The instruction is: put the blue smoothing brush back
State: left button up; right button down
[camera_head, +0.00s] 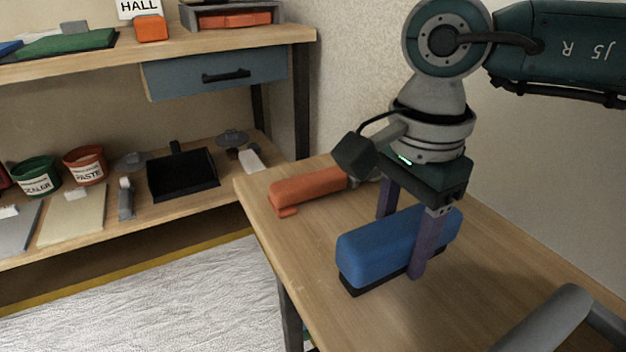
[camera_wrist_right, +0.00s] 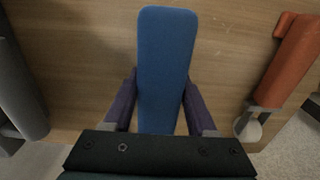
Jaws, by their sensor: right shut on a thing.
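The blue smoothing brush (camera_head: 385,250) is a long block with a blue top and a dark underside, at the wooden table's surface. My right gripper (camera_head: 402,246) comes down from above with its two purple fingers on either side of the brush, shut on it. In the right wrist view the brush (camera_wrist_right: 165,70) lies lengthwise between the fingers of the gripper (camera_wrist_right: 160,100). I cannot tell whether its underside touches the table. My left gripper does not show.
An orange-handled tool (camera_head: 308,186) lies on the table (camera_head: 300,260) behind the brush. A grey cylinder (camera_head: 545,318) is at the near right. A shelf (camera_head: 130,215) at left holds a black dustpan (camera_head: 183,175), a sealer tub (camera_head: 36,176) and a paste tub (camera_head: 85,165). A blue drawer (camera_head: 215,75) hangs above.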

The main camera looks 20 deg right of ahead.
jog(key=shift+d+f, duration=0.1)
jog(key=shift+f, duration=0.15)
